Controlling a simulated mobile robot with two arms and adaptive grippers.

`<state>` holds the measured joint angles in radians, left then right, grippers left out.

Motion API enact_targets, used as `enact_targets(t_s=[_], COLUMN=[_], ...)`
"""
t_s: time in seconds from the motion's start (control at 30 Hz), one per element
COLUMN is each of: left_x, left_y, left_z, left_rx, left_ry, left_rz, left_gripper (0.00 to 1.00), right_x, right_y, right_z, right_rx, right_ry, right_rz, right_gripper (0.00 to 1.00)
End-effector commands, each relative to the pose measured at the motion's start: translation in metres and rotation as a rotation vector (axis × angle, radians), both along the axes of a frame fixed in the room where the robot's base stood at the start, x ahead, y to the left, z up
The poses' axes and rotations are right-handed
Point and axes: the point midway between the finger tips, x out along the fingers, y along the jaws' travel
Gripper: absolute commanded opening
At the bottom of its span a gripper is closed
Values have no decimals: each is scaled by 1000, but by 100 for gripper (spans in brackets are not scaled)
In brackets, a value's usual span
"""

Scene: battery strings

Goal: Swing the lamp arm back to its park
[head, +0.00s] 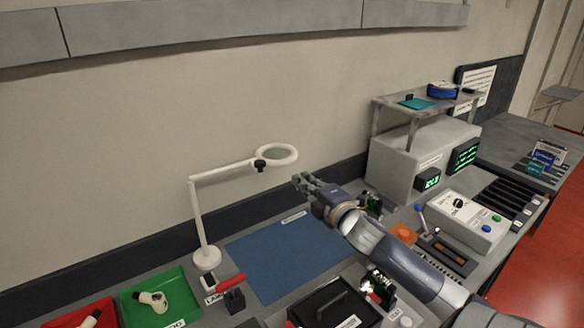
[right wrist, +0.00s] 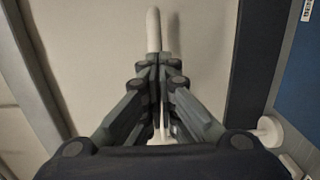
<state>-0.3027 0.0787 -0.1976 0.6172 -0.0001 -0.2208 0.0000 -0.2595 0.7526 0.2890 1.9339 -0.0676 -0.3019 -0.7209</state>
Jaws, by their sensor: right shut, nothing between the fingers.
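The white lamp stands at the back left of the bench, its round base (head: 207,258) beside the blue mat. Its post rises to a horizontal arm (head: 225,170) that reaches right and ends in a ring head (head: 277,156) with a dark knob (head: 260,165). My right gripper (head: 303,182) is shut and empty, a little right of and below the ring in the head view. In the right wrist view the closed fingertips (right wrist: 158,66) point along a white lamp part (right wrist: 153,30), partly hidden behind them; I cannot tell whether they touch. The lamp base (right wrist: 270,130) shows at right.
The blue mat (head: 285,258) lies below the lamp head. A red-handled tool (head: 230,283), a green tray (head: 162,300) and a black case (head: 335,306) stand in front. A grey instrument with a shelf (head: 400,160) stands to the right. A wall ledge (head: 240,22) runs above.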

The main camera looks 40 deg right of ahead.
Motion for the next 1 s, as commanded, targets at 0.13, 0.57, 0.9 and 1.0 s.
enact_targets(t_s=[0.13,0.57,0.9,1.0], left_x=[3,5,5,4], left_y=[-7,-2,0,1], left_z=[10,27,27,27], left_rx=[-8,-4,0,1], left_ry=[-5,-8,-7,-7], left_rz=[-2,-4,-3,-2], left_gripper=[52,52,52,52], right_x=[20,60,63,63], right_y=[-4,-11,-11,-12], right_z=[4,1,0,0], right_rx=[1,0,-1,-1], right_ry=[-2,0,0,0], right_rz=[-2,-1,0,0], right_gripper=[0,0,0,0])
